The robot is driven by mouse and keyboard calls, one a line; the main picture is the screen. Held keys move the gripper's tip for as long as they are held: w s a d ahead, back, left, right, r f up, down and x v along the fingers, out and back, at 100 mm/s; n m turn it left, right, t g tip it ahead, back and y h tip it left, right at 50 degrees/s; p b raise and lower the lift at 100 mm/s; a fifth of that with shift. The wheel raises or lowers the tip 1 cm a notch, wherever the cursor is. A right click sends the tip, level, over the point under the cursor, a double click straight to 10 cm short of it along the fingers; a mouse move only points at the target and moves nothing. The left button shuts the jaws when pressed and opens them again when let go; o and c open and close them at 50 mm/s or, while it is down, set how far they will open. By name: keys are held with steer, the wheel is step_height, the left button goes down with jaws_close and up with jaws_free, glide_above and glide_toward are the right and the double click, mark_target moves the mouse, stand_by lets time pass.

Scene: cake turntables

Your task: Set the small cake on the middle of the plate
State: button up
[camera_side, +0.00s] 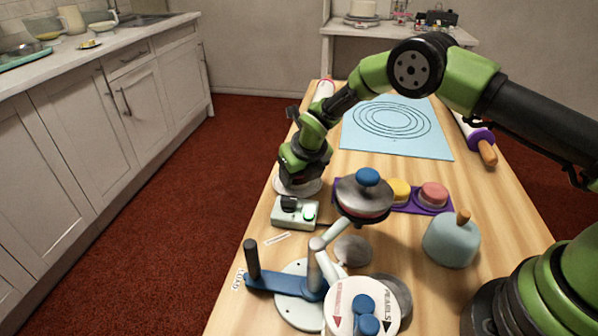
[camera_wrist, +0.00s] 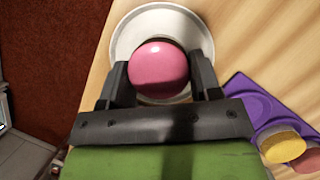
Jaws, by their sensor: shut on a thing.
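The small cake is a glossy pink round (camera_wrist: 158,70), held between the two fingers of my gripper (camera_wrist: 161,76) in the wrist view. My gripper (camera_side: 301,176) is shut on its sides. The white plate (camera_wrist: 122,40) lies under the cake and shows as a pale ring around it, wider at the upper left and right. In the side view the plate (camera_side: 311,189) sits near the table's left edge, under my gripper. The cake is hidden there by the gripper. I cannot tell whether the cake touches the plate.
A purple tray (camera_wrist: 245,98) holds a yellow cake (camera_wrist: 281,146) and another pink cake. A control box (camera_side: 295,213) stands just in front of the plate. A grey lidded stand (camera_side: 349,194) with a blue knob and a teal dome (camera_side: 451,241) are to the right. A blue mat (camera_side: 365,151) lies behind.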

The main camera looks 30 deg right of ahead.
steer(key=o, duration=1)
steer(key=shift+f, duration=0.1)
steer(key=shift+c, duration=0.2)
